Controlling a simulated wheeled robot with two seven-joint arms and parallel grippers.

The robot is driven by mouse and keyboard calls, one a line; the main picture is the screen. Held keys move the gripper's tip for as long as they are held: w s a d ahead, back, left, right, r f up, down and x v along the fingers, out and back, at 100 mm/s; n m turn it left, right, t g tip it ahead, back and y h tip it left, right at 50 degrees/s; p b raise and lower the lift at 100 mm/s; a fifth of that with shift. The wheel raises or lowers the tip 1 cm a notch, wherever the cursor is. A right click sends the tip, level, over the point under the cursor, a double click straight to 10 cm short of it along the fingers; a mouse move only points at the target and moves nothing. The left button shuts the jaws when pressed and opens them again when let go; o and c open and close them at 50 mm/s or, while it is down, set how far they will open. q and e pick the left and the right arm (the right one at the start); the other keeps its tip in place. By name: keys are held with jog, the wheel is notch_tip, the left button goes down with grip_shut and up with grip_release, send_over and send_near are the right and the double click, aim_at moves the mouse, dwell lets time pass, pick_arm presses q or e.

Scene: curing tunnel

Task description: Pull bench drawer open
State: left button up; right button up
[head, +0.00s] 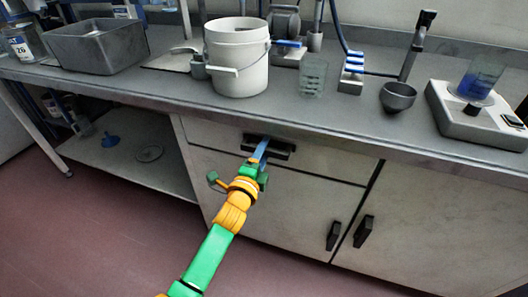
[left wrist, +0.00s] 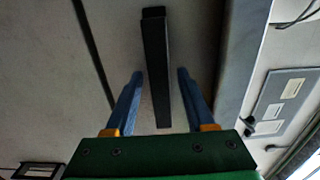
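The bench drawer (head: 318,163) is a wide pale front under the worktop, and it looks shut. Its black bar handle (head: 283,152) shows near the drawer's upper left part. In the left wrist view the handle (left wrist: 155,50) runs upright through the middle of the picture. My left gripper (head: 263,147) is at the handle, its blue fingers partly covering it. In the left wrist view the left gripper (left wrist: 160,72) is open, with one finger on each side of the handle and gaps between. My right gripper is not in view.
The grey worktop (head: 180,98) overhangs the drawer. On it stand a white bucket (head: 239,75), a grey bin (head: 98,52), a clear beaker (head: 313,78) and a scale (head: 470,118). Cupboard doors with black handles (head: 363,231) lie below. An open shelf (head: 120,158) is at left.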

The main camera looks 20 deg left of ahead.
pick_arm(q)
grip_shut()
dwell(1.2)
